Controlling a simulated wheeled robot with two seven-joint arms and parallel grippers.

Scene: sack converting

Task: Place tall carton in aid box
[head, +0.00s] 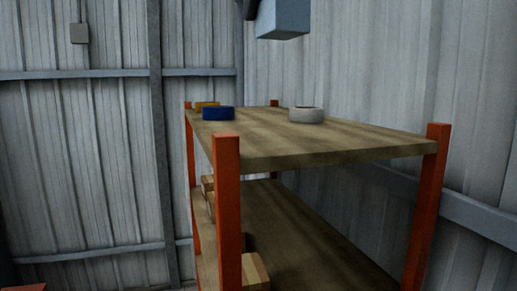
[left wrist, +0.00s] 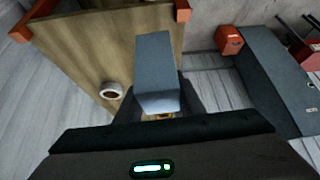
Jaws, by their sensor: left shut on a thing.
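My left gripper (left wrist: 157,100) is shut on a tall blue-grey carton (left wrist: 155,65), which stands out between the fingers in the left wrist view. The carton's lower end (head: 284,20) also shows at the top edge of the head view, above the rack's top shelf and apart from it. Only a dark bit of the gripper (head: 251,9) shows there. A small red box with a white mark (left wrist: 229,40) is at the upper right in the left wrist view; I cannot tell whether it is the aid box. My right gripper is not in view.
An orange-posted rack has a wooden top shelf (head: 330,138) holding a blue roll (head: 218,114), a yellow roll (head: 207,105) and a white roll (head: 306,115). Cardboard boxes (head: 254,270) sit lower down. A long dark grey unit (left wrist: 275,80) stands beyond. The shelf's near right is clear.

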